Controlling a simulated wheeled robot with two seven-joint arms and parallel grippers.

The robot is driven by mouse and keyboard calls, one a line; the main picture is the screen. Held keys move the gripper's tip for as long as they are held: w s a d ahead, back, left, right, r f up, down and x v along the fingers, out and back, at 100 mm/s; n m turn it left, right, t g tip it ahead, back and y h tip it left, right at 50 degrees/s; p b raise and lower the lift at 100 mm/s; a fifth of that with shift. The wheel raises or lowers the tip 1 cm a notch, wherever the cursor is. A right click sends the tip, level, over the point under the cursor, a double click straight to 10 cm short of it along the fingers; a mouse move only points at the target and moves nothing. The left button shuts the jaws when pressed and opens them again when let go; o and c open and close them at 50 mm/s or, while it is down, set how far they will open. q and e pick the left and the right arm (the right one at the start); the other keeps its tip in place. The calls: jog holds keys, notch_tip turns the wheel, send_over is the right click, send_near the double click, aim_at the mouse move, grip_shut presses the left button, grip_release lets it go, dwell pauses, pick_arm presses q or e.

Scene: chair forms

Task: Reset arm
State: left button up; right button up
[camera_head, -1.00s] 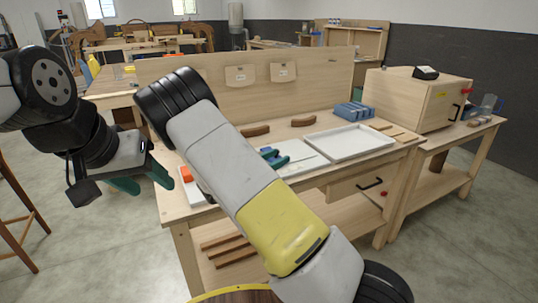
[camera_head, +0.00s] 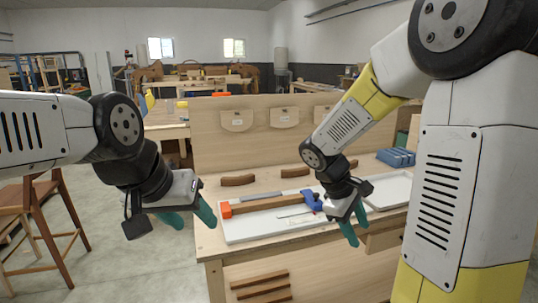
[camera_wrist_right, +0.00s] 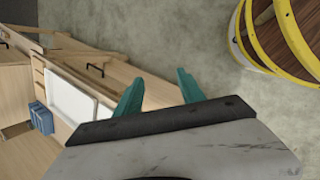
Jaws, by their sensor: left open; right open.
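My left gripper (camera_head: 192,217), with teal fingers, hangs open and empty in front of the workbench's left end in the head view. My right gripper (camera_head: 356,226) is open and points down near the bench's front edge, in front of the two white trays. The right wrist view shows its two teal fingers (camera_wrist_right: 158,90) spread apart with nothing between them. My right arm is bent and fills the right side of the head view, hiding part of the bench.
The workbench (camera_head: 215,245) carries a white tray (camera_head: 236,233) with an orange-and-blue clamp and wood strip. A second tray (camera_head: 398,188), curved brown pieces (camera_head: 238,181) and blue blocks (camera_head: 396,157) lie there too. A wooden stool (camera_head: 25,200) stands left. A yellow-rimmed round object (camera_wrist_right: 245,40) shows beside the bench.

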jog(key=s+a+r+m+t+y, duration=0.5)
jog(key=s+a+r+m+y, duration=0.2)
jog(key=s+r, duration=0.4)
jog(key=shift+s+a+r+m+t+y, duration=0.35)
jog(key=shift+s+m, duration=0.2)
jog(key=shift+m, duration=0.35)
